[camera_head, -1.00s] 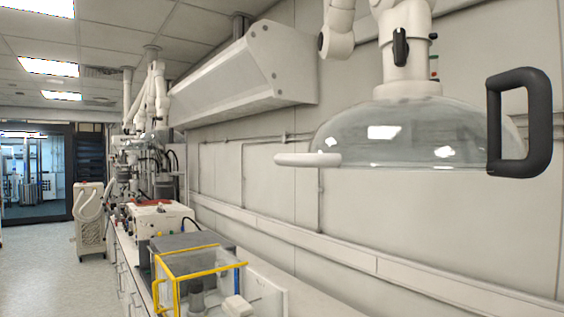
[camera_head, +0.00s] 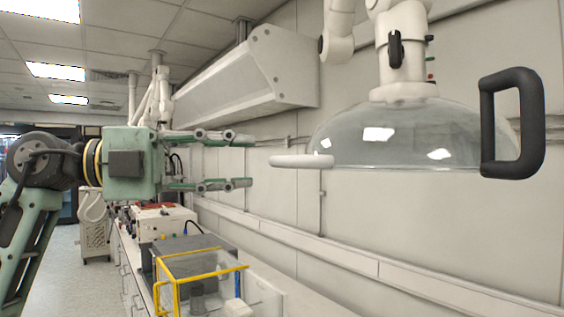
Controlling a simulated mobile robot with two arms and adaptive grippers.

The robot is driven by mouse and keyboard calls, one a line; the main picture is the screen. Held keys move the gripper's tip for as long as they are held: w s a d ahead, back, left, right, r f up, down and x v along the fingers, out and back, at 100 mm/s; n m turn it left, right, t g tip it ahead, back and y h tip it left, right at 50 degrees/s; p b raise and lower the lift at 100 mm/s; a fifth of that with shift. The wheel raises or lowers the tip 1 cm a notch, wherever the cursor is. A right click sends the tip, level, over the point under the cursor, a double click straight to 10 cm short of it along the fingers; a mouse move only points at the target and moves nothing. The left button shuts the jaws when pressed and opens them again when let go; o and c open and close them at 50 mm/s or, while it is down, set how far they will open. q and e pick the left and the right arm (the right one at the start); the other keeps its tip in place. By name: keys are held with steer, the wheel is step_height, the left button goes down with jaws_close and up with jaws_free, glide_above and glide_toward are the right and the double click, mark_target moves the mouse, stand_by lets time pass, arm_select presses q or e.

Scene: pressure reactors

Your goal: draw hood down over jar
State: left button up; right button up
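The hood (camera_head: 400,140) is a clear dome on a white jointed arm in the upper right. A black handle (camera_head: 530,122) is on its right side, and a white bar (camera_head: 301,161) sticks out at its left rim. My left gripper (camera_head: 246,161) points right toward the white bar, with a small gap between them. Its two fingers are spread apart with nothing between them. No jar can be clearly made out; a small grey vessel (camera_head: 197,292) stands inside a yellow-framed clear box (camera_head: 208,268) on the bench below. My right gripper does not show.
A white bench (camera_head: 262,290) runs along the wall, with a white instrument (camera_head: 160,220) farther back. A large white wall cabinet (camera_head: 250,70) hangs behind my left gripper. The space below the hood is clear. Floor lies open at the left.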

mark_target(278, 162)
arm_select(q)
steer(key=p+x, duration=0.2)
steer(key=x, duration=0.5)
steer(key=shift+w+d+p, duration=0.1)
steer(key=shift+d+p, duration=0.25)
steer(key=c, duration=0.6)
jaws_close()
